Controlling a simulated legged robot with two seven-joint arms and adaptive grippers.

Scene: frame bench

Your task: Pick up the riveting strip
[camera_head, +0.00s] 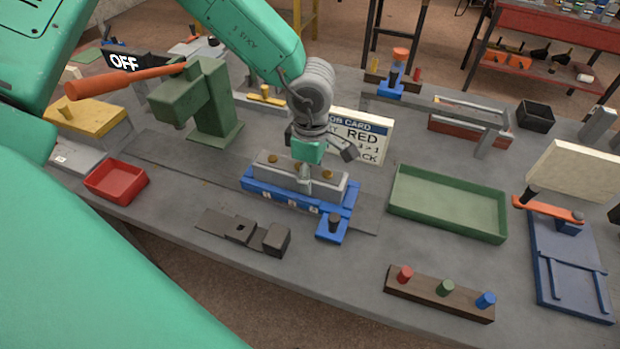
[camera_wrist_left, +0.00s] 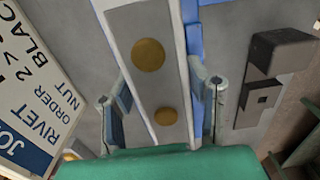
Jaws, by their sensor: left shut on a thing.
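The riveting strip (camera_head: 325,186) is a long pale grey bar with brass round rivets along its top. It lies lengthwise at the blue fixture (camera_head: 333,229) in the middle of the bench; I cannot tell whether it rests in it or is slightly raised. My left gripper (camera_head: 303,178) comes down from above and is shut on the strip near its middle, partly hiding it. In the left wrist view, the strip (camera_wrist_left: 150,85) runs between the two fingers (camera_wrist_left: 164,98), with two rivets showing. My right gripper is not in view.
A job card (camera_head: 366,124) stands behind the fixture. A green tray (camera_head: 448,222) lies to the right and a red bin (camera_head: 116,181) to the left. A green press (camera_head: 207,100) with an orange lever stands back left. A dark wooden block (camera_head: 425,291) with coloured pegs lies in front.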

